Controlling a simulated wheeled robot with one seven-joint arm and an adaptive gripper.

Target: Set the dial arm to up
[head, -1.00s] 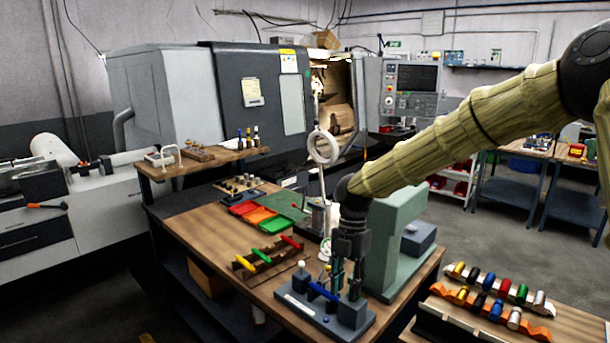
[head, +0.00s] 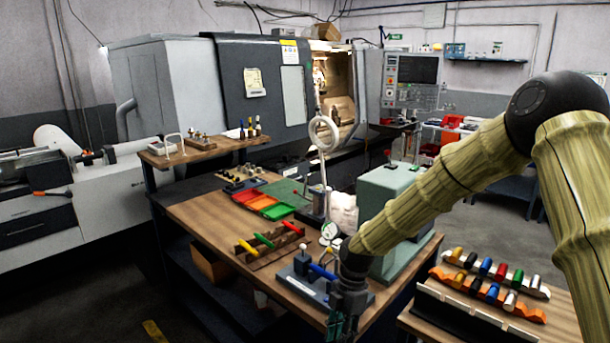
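A round white dial (head: 329,232) stands near the back of a blue-grey fixture (head: 297,288) on the wooden table. The fixture carries a blue handle (head: 322,271), a white-tipped upright lever (head: 303,248) and a small yellow knob. I cannot tell which of these small parts is the dial arm or which way it points. My gripper (head: 341,328) points down in front of the fixture, by the table's near edge, apart from the dial. Its fingertips are small and dark at the picture's bottom, so its opening is unclear. My wrist hides the fixture's right end.
A grey-green machine block (head: 385,205) stands right behind the fixture. A rack with yellow, green and red handles (head: 270,246) is to the left, with coloured trays (head: 263,203) behind it. A side table at lower right holds a rack of coloured cylinders (head: 489,285).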

